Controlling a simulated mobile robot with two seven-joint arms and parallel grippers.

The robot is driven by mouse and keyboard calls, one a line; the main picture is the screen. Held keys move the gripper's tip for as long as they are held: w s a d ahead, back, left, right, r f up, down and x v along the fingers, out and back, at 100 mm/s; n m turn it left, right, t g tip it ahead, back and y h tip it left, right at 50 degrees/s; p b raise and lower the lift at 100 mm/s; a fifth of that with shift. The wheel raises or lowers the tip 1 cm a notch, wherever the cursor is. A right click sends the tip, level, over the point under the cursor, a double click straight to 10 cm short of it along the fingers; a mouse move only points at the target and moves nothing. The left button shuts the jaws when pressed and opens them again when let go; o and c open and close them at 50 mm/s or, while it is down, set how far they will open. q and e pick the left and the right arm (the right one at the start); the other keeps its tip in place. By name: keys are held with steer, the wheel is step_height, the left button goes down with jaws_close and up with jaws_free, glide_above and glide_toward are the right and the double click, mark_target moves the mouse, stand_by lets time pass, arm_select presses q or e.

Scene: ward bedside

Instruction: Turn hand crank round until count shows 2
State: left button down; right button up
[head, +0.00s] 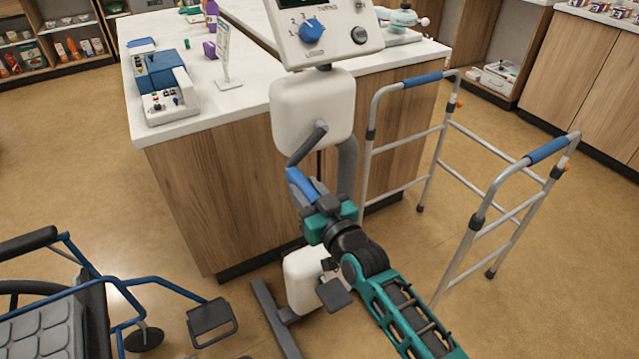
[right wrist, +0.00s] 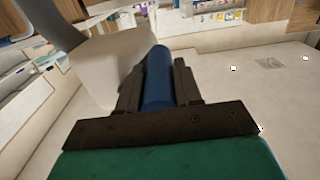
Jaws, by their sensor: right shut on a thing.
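The hand crank (head: 307,146) is a grey arm with a blue handle on the side of a white machine housing (head: 311,105). My right gripper (head: 312,194) is shut on the blue handle (head: 299,182), below and left of the crank's hub. In the right wrist view the handle (right wrist: 158,80) stands between the two dark fingers. The console (head: 328,35) above has a blue knob and the label TURNS. Its count display is cut off by the top edge, so I cannot read the count. My left gripper is not in view.
A grey walker (head: 548,149) with blue grips stands right of the machine. A wheelchair (head: 60,290) is at the lower left. A white-topped counter (head: 235,98) stands close behind the machine. The floor between wheelchair and counter is clear.

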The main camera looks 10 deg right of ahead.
steer(key=shift+w+r, duration=0.1)
steer(key=shift+r, duration=0.35)
steer(key=r+p, duration=0.1)
steer(key=a+r+p, duration=0.1)
steer(key=r+p, duration=0.1)
steer(key=a+r+p, duration=0.1)
steer(key=p, duration=0.1)
steer(key=shift+s+r, duration=0.35)
steer(key=shift+d+r+p, duration=0.1)
steer(key=shift+r+p, duration=0.5)
steer(key=shift+r, duration=1.95)
steer(key=d+r, duration=0.2)
steer(key=w+r, duration=0.1)
steer(key=r, duration=0.1)
steer(key=shift+d+r, duration=0.1)
steer(key=shift+d, duration=0.3)
